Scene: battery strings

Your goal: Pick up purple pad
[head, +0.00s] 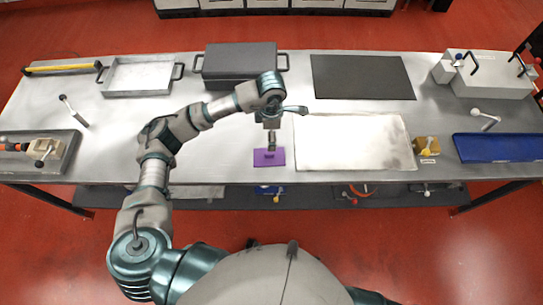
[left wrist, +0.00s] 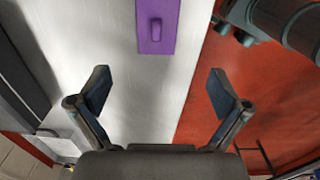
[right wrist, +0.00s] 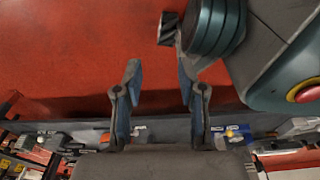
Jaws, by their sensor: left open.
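The purple pad (head: 269,158) lies flat on the metal table near its front edge, left of the pale plate. In the left wrist view the purple pad (left wrist: 157,38) shows at the top, with a small raised purple grip on it. My left gripper (head: 271,146) is over the pad in the head view; the height gap is hard to judge there. In the left wrist view my left gripper (left wrist: 158,85) is open, with nothing between its fingers. My right gripper (right wrist: 160,75) is open and empty, facing the red floor and the table's front edge.
A pale plate (head: 352,142) lies right of the pad. A dark box (head: 240,62), a grey tray (head: 142,76) and a black mat (head: 362,77) stand behind. A yellow-brown block (head: 426,145) and a blue tray (head: 498,147) are at the right. Bare table surrounds the pad's left side.

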